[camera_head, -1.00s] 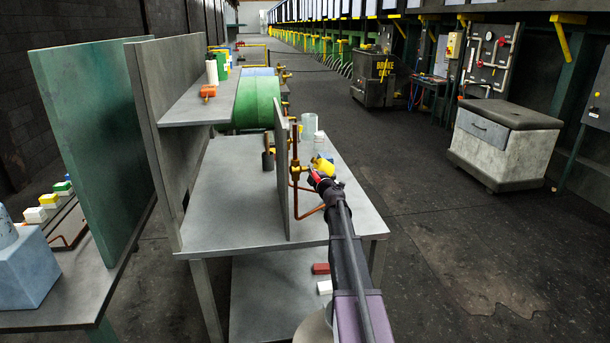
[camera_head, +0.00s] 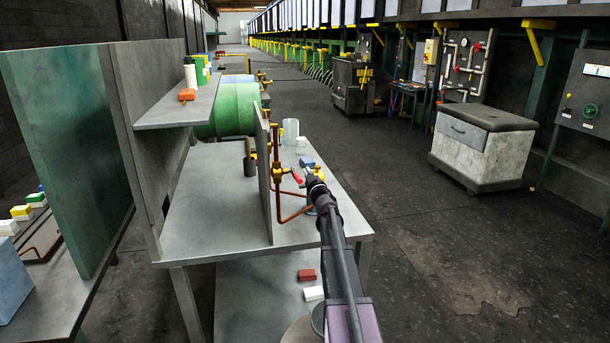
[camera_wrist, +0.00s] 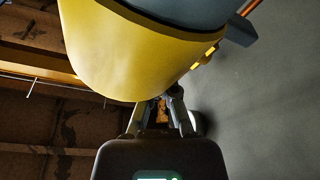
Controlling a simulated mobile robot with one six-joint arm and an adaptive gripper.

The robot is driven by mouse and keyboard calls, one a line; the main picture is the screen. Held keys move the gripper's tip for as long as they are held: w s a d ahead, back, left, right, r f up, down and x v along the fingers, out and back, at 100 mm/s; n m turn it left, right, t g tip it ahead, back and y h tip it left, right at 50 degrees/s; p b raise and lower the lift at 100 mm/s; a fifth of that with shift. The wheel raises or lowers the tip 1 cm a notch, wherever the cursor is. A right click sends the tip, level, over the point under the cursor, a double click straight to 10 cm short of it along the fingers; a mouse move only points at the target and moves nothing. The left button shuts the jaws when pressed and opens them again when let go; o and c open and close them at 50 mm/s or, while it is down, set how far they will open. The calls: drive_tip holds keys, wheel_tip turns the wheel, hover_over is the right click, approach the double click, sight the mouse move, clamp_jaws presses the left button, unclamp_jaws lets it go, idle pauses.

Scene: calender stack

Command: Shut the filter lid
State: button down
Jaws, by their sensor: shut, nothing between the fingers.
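A yellow curved part (camera_wrist: 140,50) of the filter fills the upper middle of the wrist view, with a dark blue-grey surface (camera_wrist: 185,8) along its top edge. I cannot tell surely whether the yellow part is lid or body. My gripper (camera_wrist: 163,106) is shut and empty at its lower edge; touching or just apart is unclear. In the head view my gripper (camera_head: 309,179) is at the table's right end, by the copper pipes, and hides most of the filter. Only a little yellow (camera_head: 319,173) and a small blue piece (camera_head: 307,162) show there.
An upright grey panel (camera_head: 262,180) and copper pipes (camera_head: 281,205) stand close left of my gripper. A clear cylinder (camera_head: 290,132) stands behind. The grey table (camera_head: 215,215) is bare in front left. The floor to the right is clear up to the white cabinet (camera_head: 474,155).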

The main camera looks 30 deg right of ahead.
idle(0.6)
drive_tip(key=shift+r, duration=0.1)
drive_tip(key=s+a+r+p, duration=0.1)
drive_tip(key=s+a, duration=0.2)
drive_tip(key=s, duration=0.5)
drive_tip(key=shift+s+a, duration=0.25)
drive_tip(key=shift+s, duration=0.1)
idle(0.4)
drive_tip(key=shift+a+m, duration=0.1)
drive_tip(key=shift+m, duration=0.2)
idle(0.4)
